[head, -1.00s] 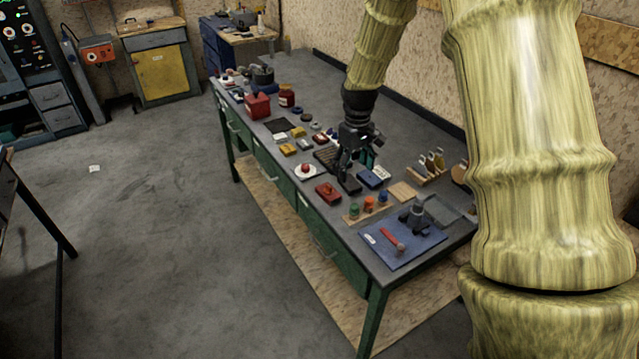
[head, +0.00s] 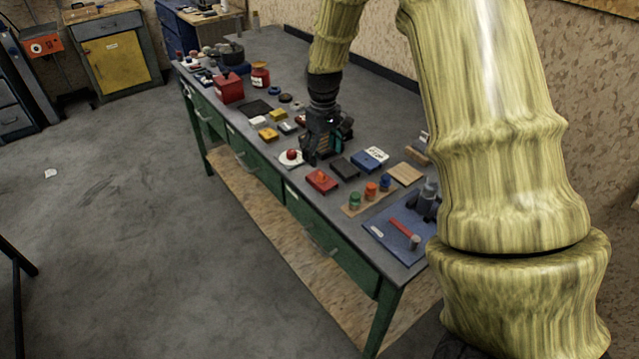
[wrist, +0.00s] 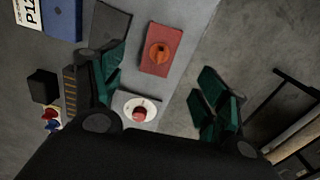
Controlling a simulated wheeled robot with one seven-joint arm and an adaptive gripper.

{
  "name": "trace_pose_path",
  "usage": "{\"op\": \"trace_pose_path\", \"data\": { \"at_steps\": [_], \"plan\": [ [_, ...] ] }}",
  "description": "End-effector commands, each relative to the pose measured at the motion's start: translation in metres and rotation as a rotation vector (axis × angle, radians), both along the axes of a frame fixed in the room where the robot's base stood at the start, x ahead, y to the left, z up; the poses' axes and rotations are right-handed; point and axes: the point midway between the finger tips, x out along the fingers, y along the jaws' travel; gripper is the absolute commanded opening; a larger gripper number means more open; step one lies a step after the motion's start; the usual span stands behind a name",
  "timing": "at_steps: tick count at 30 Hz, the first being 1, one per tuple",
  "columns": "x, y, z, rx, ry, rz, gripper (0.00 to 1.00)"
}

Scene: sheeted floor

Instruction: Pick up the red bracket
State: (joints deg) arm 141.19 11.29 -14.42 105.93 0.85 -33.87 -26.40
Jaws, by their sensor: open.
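A flat red block with an orange knob on top (head: 321,181) lies near the front edge of the bench; it is the piece that best fits the red bracket, though its shape looks more like a plate. In the wrist view the red block (wrist: 174,38) is at upper centre, beyond and between the fingers. My gripper (head: 312,159) hangs over the bench just behind the block, beside a white dish with a red knob (head: 288,162). In the wrist view my gripper (wrist: 162,76) is open, with nothing between its teal-padded fingers.
A dark block (head: 345,168) and a blue box (head: 367,162) lie right of my gripper. Small coloured bottles on a wooden strip (head: 352,210) and a blue mat (head: 385,240) are nearer. A red box (head: 229,89) stands further left. Open floor lies left of the bench.

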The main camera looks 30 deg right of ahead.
Motion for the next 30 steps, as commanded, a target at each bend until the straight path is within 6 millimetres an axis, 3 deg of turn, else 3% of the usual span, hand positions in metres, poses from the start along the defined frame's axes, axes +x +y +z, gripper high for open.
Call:
{"op": "trace_pose_path", "data": {
  "at_steps": [12, 23, 30],
  "plan": [
    [-0.001, -0.001, -0.045, 0.001, 0.003, 0.000, 0.74],
    [0.000, -0.002, -0.062, 0.001, 0.002, -0.002, 0.74],
    [0.002, -0.002, -0.085, 0.000, 0.004, -0.002, 0.74]
  ]
}}
